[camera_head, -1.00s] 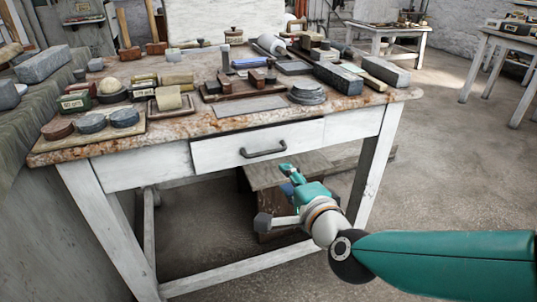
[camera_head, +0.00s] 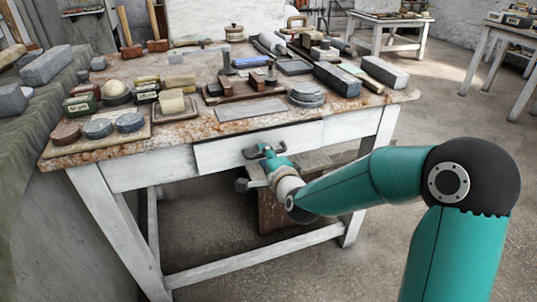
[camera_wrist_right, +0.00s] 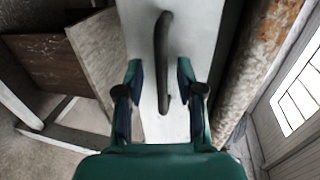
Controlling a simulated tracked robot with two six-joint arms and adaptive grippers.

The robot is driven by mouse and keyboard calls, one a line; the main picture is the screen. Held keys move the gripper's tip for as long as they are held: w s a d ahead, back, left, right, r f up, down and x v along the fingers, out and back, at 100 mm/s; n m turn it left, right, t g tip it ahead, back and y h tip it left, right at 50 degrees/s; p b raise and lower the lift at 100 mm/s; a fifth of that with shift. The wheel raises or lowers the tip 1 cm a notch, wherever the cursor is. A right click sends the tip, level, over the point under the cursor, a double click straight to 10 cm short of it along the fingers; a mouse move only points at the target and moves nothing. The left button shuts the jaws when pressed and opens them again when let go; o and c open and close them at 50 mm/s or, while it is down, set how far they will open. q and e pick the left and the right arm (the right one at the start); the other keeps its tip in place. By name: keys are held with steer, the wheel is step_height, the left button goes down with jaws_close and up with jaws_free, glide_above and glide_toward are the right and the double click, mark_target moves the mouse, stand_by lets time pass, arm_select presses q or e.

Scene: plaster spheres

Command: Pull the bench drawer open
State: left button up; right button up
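The bench drawer (camera_head: 220,154) has a white front under the worn bench top and looks closed. Its dark bar handle (camera_head: 249,154) is partly hidden behind my right gripper (camera_head: 268,155) in the head view. In the right wrist view the handle (camera_wrist_right: 163,50) runs upright in the picture across the white drawer front (camera_wrist_right: 145,25). The right gripper's fingers (camera_wrist_right: 160,85) are open, one on each side of the handle's near end, with a gap visible on both sides. My left gripper is in neither view.
The bench top (camera_head: 190,130) carries stones, tins, blocks and tools, with a flat grey plate (camera_head: 250,109) near the front edge. A wooden box (camera_head: 275,212) stands under the bench. Open floor (camera_head: 370,255) lies in front and to the right.

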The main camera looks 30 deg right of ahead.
steer(key=shift+w+d+f, duration=0.1)
steer(key=shift+w+d, duration=0.05)
steer(key=shift+w, duration=0.25)
jaws_close()
